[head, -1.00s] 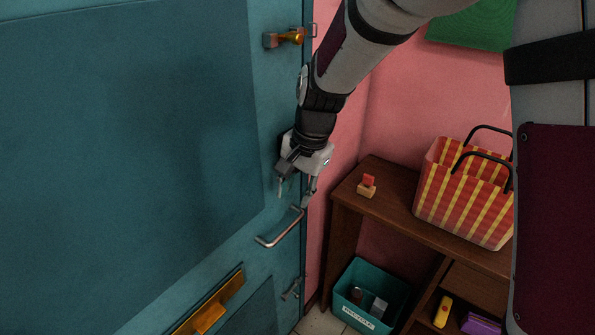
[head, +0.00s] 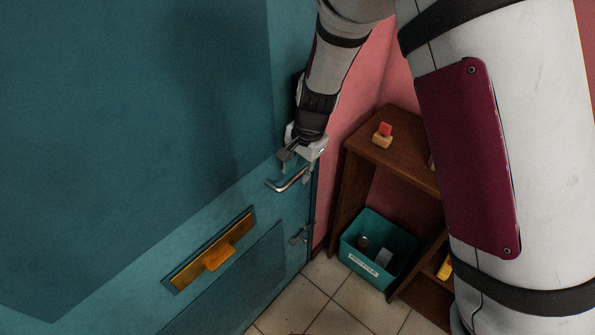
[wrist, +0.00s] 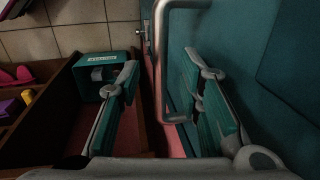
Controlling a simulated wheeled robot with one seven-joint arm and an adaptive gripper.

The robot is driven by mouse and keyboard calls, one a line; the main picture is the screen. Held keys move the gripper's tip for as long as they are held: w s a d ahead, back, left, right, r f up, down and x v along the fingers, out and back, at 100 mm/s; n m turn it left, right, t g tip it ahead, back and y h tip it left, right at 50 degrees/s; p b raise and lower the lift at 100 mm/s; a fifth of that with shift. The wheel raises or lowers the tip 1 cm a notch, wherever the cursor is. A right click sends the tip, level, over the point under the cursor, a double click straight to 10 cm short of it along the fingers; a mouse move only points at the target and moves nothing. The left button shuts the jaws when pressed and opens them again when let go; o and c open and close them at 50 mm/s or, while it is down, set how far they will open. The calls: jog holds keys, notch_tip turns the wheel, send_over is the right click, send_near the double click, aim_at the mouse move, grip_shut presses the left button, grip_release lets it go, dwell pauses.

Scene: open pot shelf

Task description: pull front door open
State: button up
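The teal front door (head: 130,140) fills the left of the head view and appears closed. Its silver bar handle (head: 288,183) sits near the door's right edge. In the wrist view the handle (wrist: 160,50) runs down between the two fingers. My gripper (head: 297,167) is just above the handle in the head view. The wrist view shows my gripper (wrist: 163,72) open, with one finger on each side of the bar and gaps visible. Whether a finger touches the bar cannot be told.
A brass mail slot (head: 212,250) and a small latch (head: 298,237) are lower on the door. To the right, a wooden shelf (head: 400,155) holds a small block item (head: 383,135). Tiled floor (head: 330,290) is clear.

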jog(key=shift+a+f, duration=0.1)
jog(key=shift+f, duration=0.65)
jog(key=shift+c, duration=0.6)
grip_shut()
jog(key=shift+w, duration=0.1)
